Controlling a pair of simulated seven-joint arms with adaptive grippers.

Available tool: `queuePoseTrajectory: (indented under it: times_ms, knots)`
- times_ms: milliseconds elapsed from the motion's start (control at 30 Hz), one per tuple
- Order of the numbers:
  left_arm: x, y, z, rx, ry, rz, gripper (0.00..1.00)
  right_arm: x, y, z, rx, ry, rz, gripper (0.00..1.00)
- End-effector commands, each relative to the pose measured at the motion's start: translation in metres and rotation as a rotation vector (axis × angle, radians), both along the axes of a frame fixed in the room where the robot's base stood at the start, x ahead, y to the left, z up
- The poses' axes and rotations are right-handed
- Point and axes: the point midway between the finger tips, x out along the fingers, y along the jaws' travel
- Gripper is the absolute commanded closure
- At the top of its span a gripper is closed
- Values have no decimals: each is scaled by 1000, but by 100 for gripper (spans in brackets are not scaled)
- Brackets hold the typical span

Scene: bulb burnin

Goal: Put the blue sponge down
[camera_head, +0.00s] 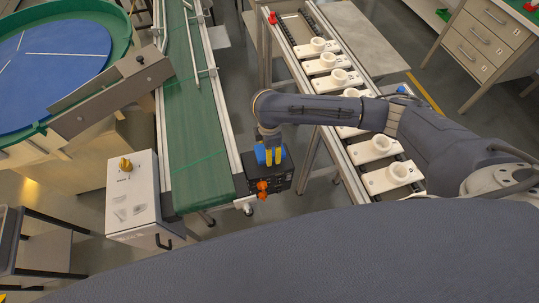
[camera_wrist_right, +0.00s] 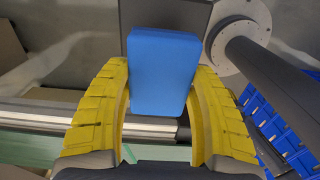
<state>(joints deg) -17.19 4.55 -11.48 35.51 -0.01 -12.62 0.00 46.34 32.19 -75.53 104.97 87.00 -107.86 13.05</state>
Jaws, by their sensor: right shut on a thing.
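The blue sponge (camera_wrist_right: 163,70) is a plain blue block between the yellow fingers of my right gripper (camera_wrist_right: 162,85) in the right wrist view, with a finger on each side of it. In the head view my right gripper (camera_head: 270,156) hangs over a small black box at the near end of the green conveyor. There the sponge (camera_head: 261,154) shows as a small blue patch beside the yellow fingers. I cannot tell whether the sponge touches a surface below. My left gripper is not in view.
The black box (camera_head: 281,177) carries an orange part (camera_head: 262,189). The green conveyor (camera_head: 195,130) runs away on the left, beside a white control box (camera_head: 132,195). A rack with several white socket plates (camera_head: 381,146) stands right, under my right arm. A blue round table (camera_head: 55,55) is far left.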

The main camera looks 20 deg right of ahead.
Motion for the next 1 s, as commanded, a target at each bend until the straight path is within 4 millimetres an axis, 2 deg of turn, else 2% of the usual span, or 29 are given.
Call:
queuePoseTrajectory:
  times_ms: [367,800,833,1000]
  knots:
    - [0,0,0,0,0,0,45,-1,0,-36,0,2,-1,74]
    - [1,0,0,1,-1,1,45,0,0,-40,0,1,0,74]
    - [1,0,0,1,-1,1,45,0,0,-40,0,0,0,37]
    - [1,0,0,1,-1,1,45,0,0,-40,0,0,1,19]
